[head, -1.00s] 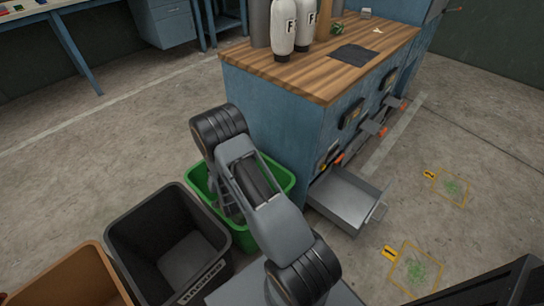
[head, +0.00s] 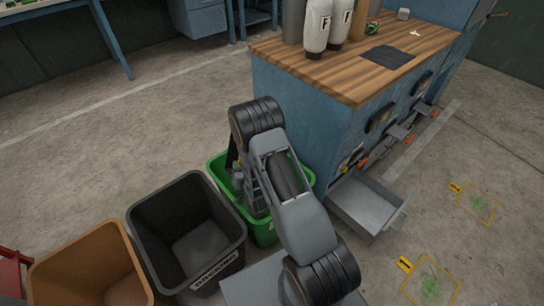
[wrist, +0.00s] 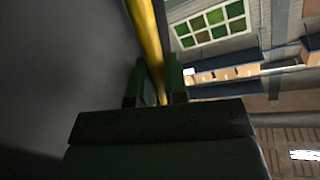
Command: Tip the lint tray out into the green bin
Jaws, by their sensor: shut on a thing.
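The green bin (head: 214,172) stands on the floor against the end of the blue cabinet, partly covered by my arm. My forearm reaches down at the bin in the head view, and its end is largely hidden there. In the wrist view my gripper (wrist: 156,82) is shut on a yellow bar (wrist: 147,40), which I take to be the handle of the lint tray. A large dark grey surface (wrist: 60,65) beside the bar fills the left of that view and looks like the tray's side. The tray's contents and the bin's inside cannot be made out.
A black bin (head: 140,218) and a brown bin (head: 60,275) stand left of the green one. A grey drawer (head: 366,205) juts from the blue cabinet (head: 300,125). Bottles (head: 318,25) stand on its wooden top. Yellow-marked floor patches (head: 432,285) lie at right.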

